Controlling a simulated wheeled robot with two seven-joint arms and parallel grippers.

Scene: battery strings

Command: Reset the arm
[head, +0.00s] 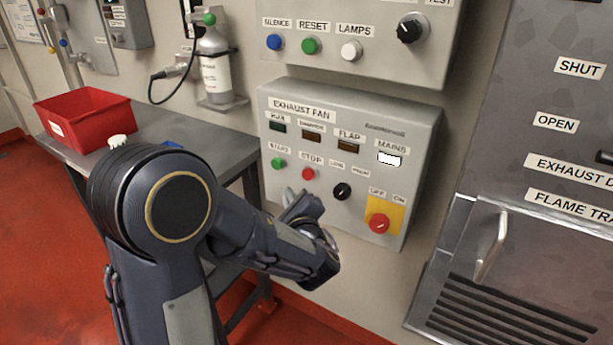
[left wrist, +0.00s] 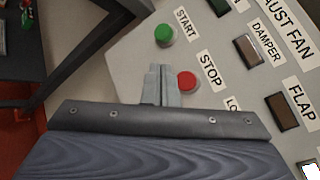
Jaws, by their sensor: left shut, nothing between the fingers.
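My left gripper (head: 291,196) is in front of the lower left of the exhaust fan panel (head: 350,120), with its arm reaching in from the left. In the left wrist view its fingers (left wrist: 162,72) are shut together and empty. The tips lie just left of the red STOP button (left wrist: 187,81) and below the green START button (left wrist: 164,35). I cannot tell whether they touch the panel. The head view also shows the STOP button (head: 309,174) and START button (head: 278,163) uncovered. My right gripper is not in view.
The MAINS lamp (head: 390,159) is lit white. A black knob (head: 342,191) and a red switch on a yellow plate (head: 379,223) sit to the right. A metal bench (head: 165,125) bears a red bin (head: 82,117). A handled grey door (head: 490,245) stands at right.

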